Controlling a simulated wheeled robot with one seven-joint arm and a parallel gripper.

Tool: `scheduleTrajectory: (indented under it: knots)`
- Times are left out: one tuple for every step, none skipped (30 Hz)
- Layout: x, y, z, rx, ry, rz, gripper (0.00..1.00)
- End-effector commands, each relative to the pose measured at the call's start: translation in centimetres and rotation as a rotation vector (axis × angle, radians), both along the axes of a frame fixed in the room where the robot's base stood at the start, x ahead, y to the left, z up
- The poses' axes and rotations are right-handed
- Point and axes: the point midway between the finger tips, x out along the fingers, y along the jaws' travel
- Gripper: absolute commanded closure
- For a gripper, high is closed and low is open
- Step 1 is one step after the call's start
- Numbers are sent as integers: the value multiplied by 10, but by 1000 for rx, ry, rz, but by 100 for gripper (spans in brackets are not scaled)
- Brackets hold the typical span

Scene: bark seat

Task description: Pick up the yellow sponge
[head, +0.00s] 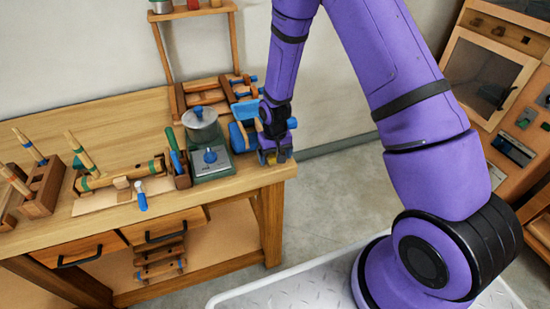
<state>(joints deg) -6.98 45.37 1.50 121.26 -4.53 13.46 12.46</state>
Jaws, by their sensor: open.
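My gripper (275,156) is at the end of my purple arm, low over the right end of the wooden workbench (110,137). It points down and is open. A small yellow patch, which looks like the yellow sponge (271,158), shows at the fingertips by the bench's right edge. Most of it is hidden by the gripper, and I cannot tell whether the fingers touch it.
A green scale-like device (209,160) with a round top stands just left of my gripper. A blue object (241,131) is close behind it. A blue-handled tool (141,195) lies near the front edge. A cabinet (487,80) stands at the right.

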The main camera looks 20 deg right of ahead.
Motion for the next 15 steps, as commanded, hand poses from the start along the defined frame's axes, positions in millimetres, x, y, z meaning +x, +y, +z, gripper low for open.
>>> scheduleTrajectory:
  knots:
    - [0, 0, -1, 0, -1, 0, 15]
    - [0, 0, -1, 0, -1, 0, 15]
    - [0, 0, 0, 0, -1, 0, 15]
    - [0, 0, 0, 0, -1, 0, 15]
    - [0, 0, 0, 0, -1, 0, 15]
    - [0, 0, 0, 0, -1, 0, 15]
    - [0, 0, 0, 0, -1, 0, 22]
    - [0, 0, 0, 0, -1, 0, 29]
    - [0, 0, 0, 0, -1, 0, 38]
    - [0, 0, 0, 0, -1, 0, 45]
    - [0, 0, 0, 0, -1, 0, 52]
    - [0, 0, 0, 0, -1, 0, 61]
    - [0, 0, 0, 0, -1, 0, 68]
    - [0, 0, 0, 0, -1, 0, 68]
    - [0, 0, 0, 0, -1, 0, 68]
